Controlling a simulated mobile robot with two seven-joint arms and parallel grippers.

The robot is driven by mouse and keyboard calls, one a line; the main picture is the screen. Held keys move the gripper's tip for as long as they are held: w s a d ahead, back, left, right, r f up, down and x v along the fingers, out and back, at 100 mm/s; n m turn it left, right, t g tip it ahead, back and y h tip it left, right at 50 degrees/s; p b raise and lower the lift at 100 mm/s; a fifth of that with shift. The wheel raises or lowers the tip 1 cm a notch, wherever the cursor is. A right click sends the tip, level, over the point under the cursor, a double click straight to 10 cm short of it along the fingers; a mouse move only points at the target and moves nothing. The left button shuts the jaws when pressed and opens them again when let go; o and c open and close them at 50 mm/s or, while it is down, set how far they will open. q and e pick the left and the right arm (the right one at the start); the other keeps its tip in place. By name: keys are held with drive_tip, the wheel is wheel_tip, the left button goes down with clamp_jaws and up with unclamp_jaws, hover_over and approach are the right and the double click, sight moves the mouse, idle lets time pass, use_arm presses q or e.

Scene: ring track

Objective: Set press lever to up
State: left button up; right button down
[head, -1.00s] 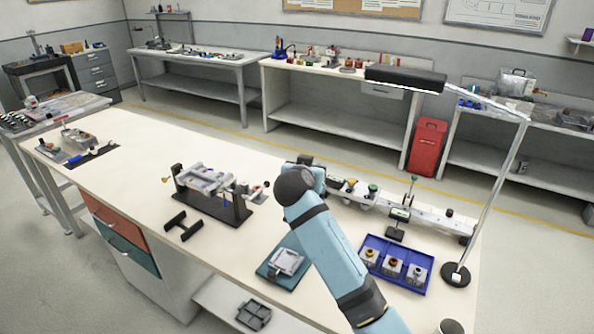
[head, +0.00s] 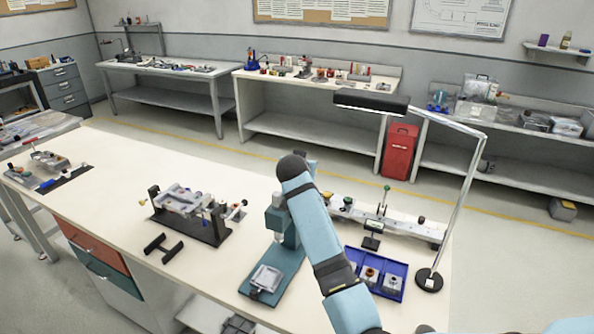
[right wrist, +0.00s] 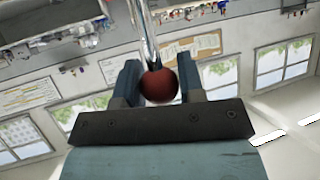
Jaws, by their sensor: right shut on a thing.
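The press (head: 284,230) stands on the workbench, with a teal base plate (head: 262,296) and a pale ram on its column. My right arm covers its upper part in the head view. In the right wrist view, the press lever is a shiny metal rod (right wrist: 145,35) ending in a dark red ball knob (right wrist: 160,86). My right gripper (right wrist: 159,77) is shut on this knob, one finger on each side. In the head view the lever and the fingertips are hidden behind my arm. My left gripper is in neither view.
A blue tray of small parts (head: 404,267) and a desk lamp (head: 429,279) stand right of my arm. A long pale rail (head: 405,224) lies behind the tray. A fixture on a black base (head: 210,232) and a black H-shaped piece (head: 163,249) are at the left.

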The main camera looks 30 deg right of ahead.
drive_tip(key=shift+d+f, duration=0.1)
drive_tip(key=shift+d, duration=0.15)
drive_tip(key=c, duration=1)
unclamp_jaws()
drive_tip(key=shift+o, duration=1.2)
drive_tip(key=shift+w+d+f, duration=0.1)
drive_tip(key=shift+s+a+r, duration=0.2)
drive_tip(key=shift+a, duration=0.05)
drive_tip(key=b+v, duration=0.2)
drive_tip(key=v, duration=1.1)
